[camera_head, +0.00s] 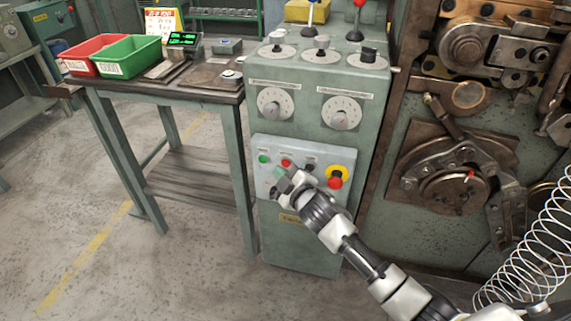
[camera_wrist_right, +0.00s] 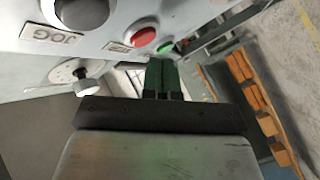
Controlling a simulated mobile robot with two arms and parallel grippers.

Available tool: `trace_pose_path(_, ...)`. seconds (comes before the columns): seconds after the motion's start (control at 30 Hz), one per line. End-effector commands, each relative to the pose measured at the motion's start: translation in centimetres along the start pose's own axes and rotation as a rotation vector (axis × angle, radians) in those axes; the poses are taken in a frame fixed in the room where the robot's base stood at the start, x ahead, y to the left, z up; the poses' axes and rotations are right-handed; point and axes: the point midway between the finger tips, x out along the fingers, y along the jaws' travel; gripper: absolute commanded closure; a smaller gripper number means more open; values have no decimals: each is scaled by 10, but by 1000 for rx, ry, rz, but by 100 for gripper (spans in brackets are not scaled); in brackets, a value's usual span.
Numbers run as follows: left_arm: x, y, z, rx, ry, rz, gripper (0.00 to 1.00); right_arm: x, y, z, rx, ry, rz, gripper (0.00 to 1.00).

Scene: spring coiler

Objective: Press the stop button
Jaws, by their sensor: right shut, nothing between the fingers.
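The control panel (camera_head: 262,180) is on the front of a grey-green cabinet. It carries a small green button (camera_head: 264,159), a red button (camera_head: 286,163) and a dark button (camera_head: 308,168) in a row. A larger red mushroom button (camera_head: 335,183) on a yellow base is at its right. My right gripper (camera_head: 283,180) is shut and empty, in front of the panel just below the red button. In the right wrist view the shut fingers (camera_wrist_right: 161,78) appear below the red button (camera_wrist_right: 145,37) and green button (camera_wrist_right: 166,47). Contact cannot be told. My left gripper is not in view.
The dark button labelled JOG (camera_wrist_right: 83,10) is close at the upper left of the wrist view. Dials (camera_head: 275,103) and levers sit above the panel. A workbench (camera_head: 205,92) with red and green bins stands at left; coiler machinery (camera_head: 450,170) is at right.

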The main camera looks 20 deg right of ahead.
Motion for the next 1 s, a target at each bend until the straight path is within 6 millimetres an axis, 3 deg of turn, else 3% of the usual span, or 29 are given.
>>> trace_pose_path(1.0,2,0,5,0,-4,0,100,5,4,4,0,0,0,100)
